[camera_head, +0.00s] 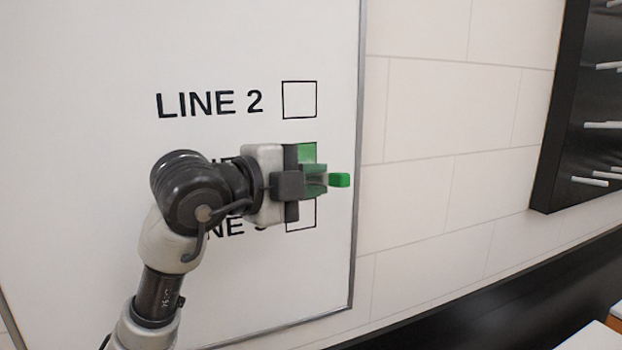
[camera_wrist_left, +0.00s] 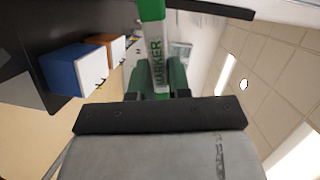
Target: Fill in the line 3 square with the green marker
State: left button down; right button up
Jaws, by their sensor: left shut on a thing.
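The whiteboard (camera_head: 90,60) shows a LINE 2 label (camera_head: 210,103) with an empty square (camera_head: 299,99). Below it, a square with green in it (camera_head: 307,152) is partly hidden by my left gripper (camera_head: 316,180); its label is mostly covered. A lower square (camera_head: 302,216) shows only in part and its label is partly covered. My left gripper is shut on the green marker (camera_head: 339,180), whose green end sticks out to the right. In the left wrist view the marker (camera_wrist_left: 156,50) lies between the fingers, with MARKER printed on it. Contact between tip and board is hidden.
A pale tiled wall (camera_head: 440,130) lies right of the board. A dark rack (camera_head: 575,110) with white pegs hangs at the far right. A dark ledge (camera_head: 480,300) runs below. Blue (camera_wrist_left: 72,68) and orange (camera_wrist_left: 108,46) boxes show in the left wrist view.

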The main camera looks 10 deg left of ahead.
pick_arm(q)
jog(key=shift+w+a, duration=0.45)
jog(key=shift+w, duration=0.15)
jog(key=shift+w+d, duration=0.4)
jog(key=shift+d, duration=0.25)
jog(key=shift+w+d, duration=1.25)
jog(key=shift+d, duration=0.55)
jog(key=s+a, duration=0.1)
jog(key=s+a+b, duration=0.1)
jog(key=a, duration=0.1)
jog(key=shift+s+a, duration=0.15)
jog(key=shift+a, duration=0.1)
jog(key=shift+s+a+b, duration=0.45)
jog(key=shift+a, duration=0.15)
jog(key=shift+s+a, duration=0.1)
jog(key=shift+a, duration=0.05)
